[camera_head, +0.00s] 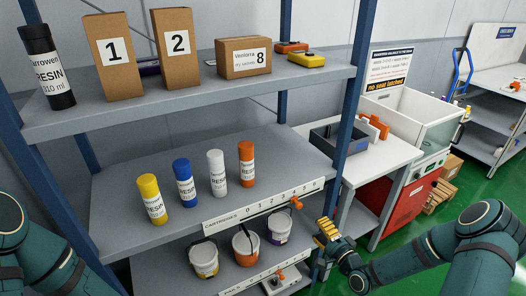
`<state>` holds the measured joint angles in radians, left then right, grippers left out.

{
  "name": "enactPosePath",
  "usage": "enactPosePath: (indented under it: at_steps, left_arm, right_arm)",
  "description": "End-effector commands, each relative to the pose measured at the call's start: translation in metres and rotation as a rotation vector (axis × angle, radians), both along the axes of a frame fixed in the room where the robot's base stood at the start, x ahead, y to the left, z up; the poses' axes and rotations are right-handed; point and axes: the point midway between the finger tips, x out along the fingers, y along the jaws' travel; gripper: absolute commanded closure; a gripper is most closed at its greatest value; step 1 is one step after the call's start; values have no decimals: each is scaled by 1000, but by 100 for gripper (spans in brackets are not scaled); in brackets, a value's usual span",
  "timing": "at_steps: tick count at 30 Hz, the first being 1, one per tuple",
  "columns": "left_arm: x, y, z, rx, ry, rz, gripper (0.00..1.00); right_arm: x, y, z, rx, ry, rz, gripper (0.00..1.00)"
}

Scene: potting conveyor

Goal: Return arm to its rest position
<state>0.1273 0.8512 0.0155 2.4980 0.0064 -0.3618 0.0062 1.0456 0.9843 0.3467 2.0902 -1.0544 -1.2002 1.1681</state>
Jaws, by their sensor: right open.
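My right gripper (326,232) is at the right end of the shelf unit, beside the blue post and in front of the white bench. Its yellow fingers are small in view and I see nothing held between them. My right arm (440,245) comes in from the right edge, bent at the elbow. My left arm (40,255) shows at the lower left, and its gripper is outside the frame.
The shelf unit (120,205) holds yellow, blue, white and orange cartridges (217,173). Small pots (203,258) stand below, boxes (113,55) and a black cartridge (47,70) above. A white bench (385,155) with a grey tray stands behind my right gripper. Green floor lies at right.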

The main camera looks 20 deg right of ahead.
Motion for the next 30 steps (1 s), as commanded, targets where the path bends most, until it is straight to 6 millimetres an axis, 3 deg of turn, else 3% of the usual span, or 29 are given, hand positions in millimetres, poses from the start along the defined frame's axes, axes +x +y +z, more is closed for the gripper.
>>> enactPosePath:
  at_steps: [5, 11, 15, 21, 27, 30]
  left_arm:
    - [0, 0, 0, 0, 0, 0, 13]
    - [0, 0, 0, 0, 0, 0, 13]
    - [0, 0, 0, 0, 0, 0, 13]
    - [0, 0, 0, 0, 0, 0, 13]
    - [0, 0, 0, 0, 0, 0, 13]
    - [0, 0, 0, 0, 0, 0, 13]
  right_arm:
    - [4, 23, -8, -55, 59, 31, 43]
    - [-7, 105, -42, -312, 306, 194, 43]
    - [-43, 161, -65, -536, 488, 383, 43]
    - [-116, 213, -81, -811, 689, 696, 43]
    - [-170, 231, -81, -950, 789, 910, 43]
    - [-181, 234, -80, -974, 807, 955, 43]
